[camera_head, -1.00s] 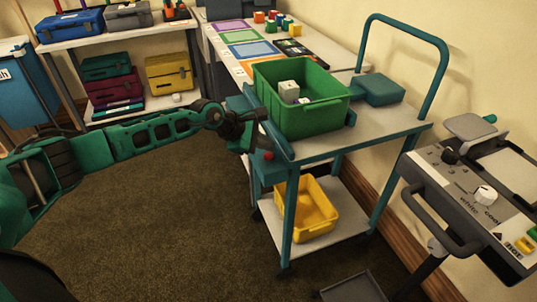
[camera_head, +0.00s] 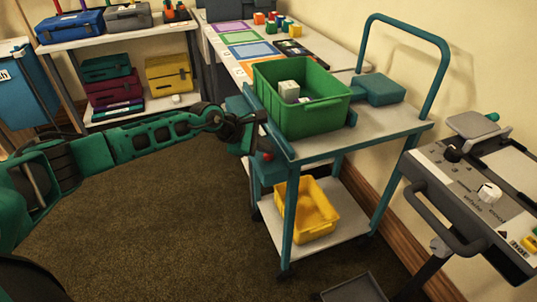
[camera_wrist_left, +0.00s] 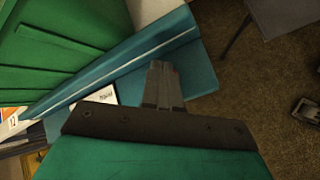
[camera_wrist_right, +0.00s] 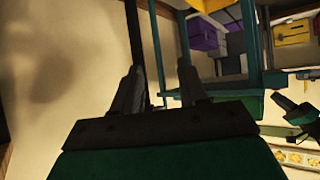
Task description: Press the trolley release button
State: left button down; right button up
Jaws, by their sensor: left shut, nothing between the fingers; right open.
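The teal trolley (camera_head: 400,136) stands right of centre in the head view. A small red button (camera_head: 268,156) shows on the teal box at its near left corner. My left gripper (camera_head: 260,118) is shut and empty, just above the button and beside the trolley's left edge. A white label (camera_wrist_left: 106,95) is partly hidden behind the gripper. I cannot tell whether the fingers touch anything. My right gripper (camera_wrist_right: 158,88) is open and empty, out of the head view.
A green bin (camera_head: 305,115) with light blocks sits on the trolley's top, a yellow bin (camera_head: 325,210) on its lower shelf. A grey control panel (camera_head: 440,185) stands at right. Shelves with toolboxes (camera_head: 72,25) are at the back left. The carpet left of the trolley is clear.

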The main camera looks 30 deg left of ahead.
aim_at(265, 156)
pick_arm(q)
jog(key=shift+f, duration=0.3)
dwell(0.4)
jog(key=shift+r+p, duration=0.45)
jog(key=shift+r, duration=0.45)
notch_tip(265, 156, up, 5)
jog(key=p, duration=0.3)
jog(key=shift+p, duration=0.3)
dwell(0.3)
